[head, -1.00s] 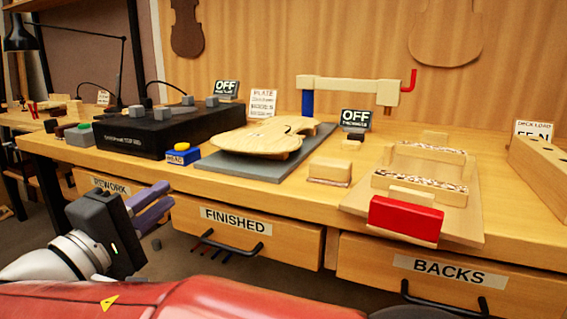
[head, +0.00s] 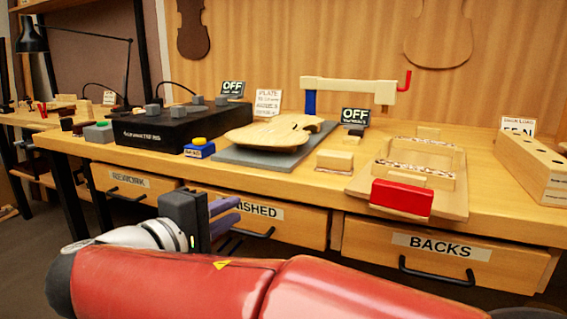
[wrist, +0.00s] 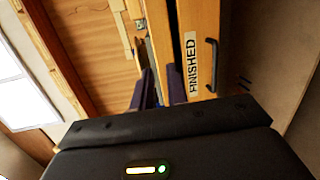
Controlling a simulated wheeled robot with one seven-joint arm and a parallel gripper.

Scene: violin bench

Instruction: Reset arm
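My gripper (head: 227,215) is in front of the bench at drawer height, by the FINISHED drawer (head: 310,222), partly covering its label. Its two purple fingers point right in the head view, with a gap between them and nothing held. In the wrist view the fingers (wrist: 162,88) show apart beside the FINISHED label. My red arm crosses the bottom of the head view.
The bench (head: 480,168) holds a black tester box (head: 160,132), a violin plate (head: 268,134) on a grey slab, a wooden block (head: 334,160) and a red-handled fixture (head: 402,197). The BACKS drawer (head: 375,250) and REWORK drawer (head: 110,180) look shut.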

